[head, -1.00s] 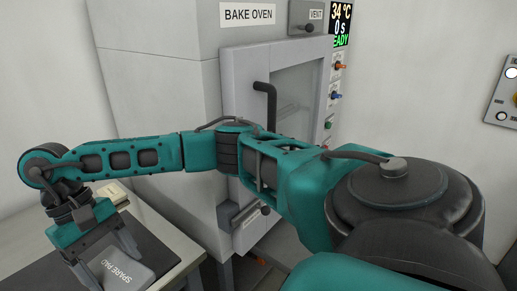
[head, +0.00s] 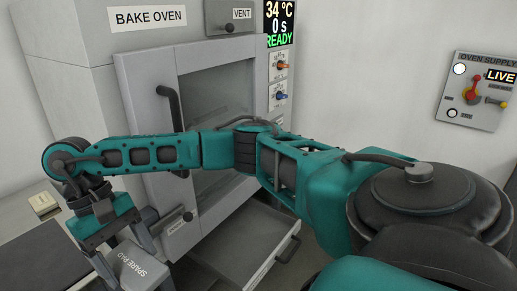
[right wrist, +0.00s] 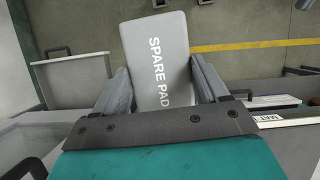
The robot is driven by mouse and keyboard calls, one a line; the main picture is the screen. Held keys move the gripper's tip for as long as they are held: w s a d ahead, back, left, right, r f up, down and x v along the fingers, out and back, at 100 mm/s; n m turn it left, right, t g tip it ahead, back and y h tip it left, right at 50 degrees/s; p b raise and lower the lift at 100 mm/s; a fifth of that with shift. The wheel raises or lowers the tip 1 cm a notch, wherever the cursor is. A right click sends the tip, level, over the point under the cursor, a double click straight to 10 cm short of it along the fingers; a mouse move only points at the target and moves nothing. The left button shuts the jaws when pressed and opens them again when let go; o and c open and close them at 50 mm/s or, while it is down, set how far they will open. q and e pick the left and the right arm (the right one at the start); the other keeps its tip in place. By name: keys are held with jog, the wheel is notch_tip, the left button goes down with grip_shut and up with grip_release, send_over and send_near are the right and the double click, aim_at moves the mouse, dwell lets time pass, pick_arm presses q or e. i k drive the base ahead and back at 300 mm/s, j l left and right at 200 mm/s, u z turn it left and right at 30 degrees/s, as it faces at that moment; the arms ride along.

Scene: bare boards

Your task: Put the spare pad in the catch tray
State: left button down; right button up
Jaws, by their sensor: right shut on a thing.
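The spare pad (head: 140,268) is a grey block with white lettering. My right gripper (head: 126,250) is shut on it and holds it in the air beside the table, in front of the oven. In the right wrist view the pad (right wrist: 157,60) sits between the two fingers, its label facing the camera. The catch tray (head: 243,248) appears to be the open, drawer-like grey tray low under the oven, with a dark handle at its front. It looks empty where visible. A pale tray also shows left of the pad in the right wrist view (right wrist: 72,80). My left gripper is out of view.
The bake oven (head: 160,65) stands behind my arm, its door with a dark handle. A table with a dark mat (head: 38,255) and a small pale box (head: 43,203) is at the left. The oven supply panel (head: 475,95) is on the right wall.

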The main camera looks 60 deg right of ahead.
aim_at(241, 238)
jog(key=l+z, duration=0.1)
jog(key=l, duration=0.3)
jog(key=k+l, duration=0.15)
jog(key=l, duration=0.2)
jog(key=i+l+z, duration=0.1)
jog(key=l, duration=0.25)
jog(key=i+l+z, duration=0.1)
jog(key=l, duration=0.2)
jog(key=i, duration=0.35)
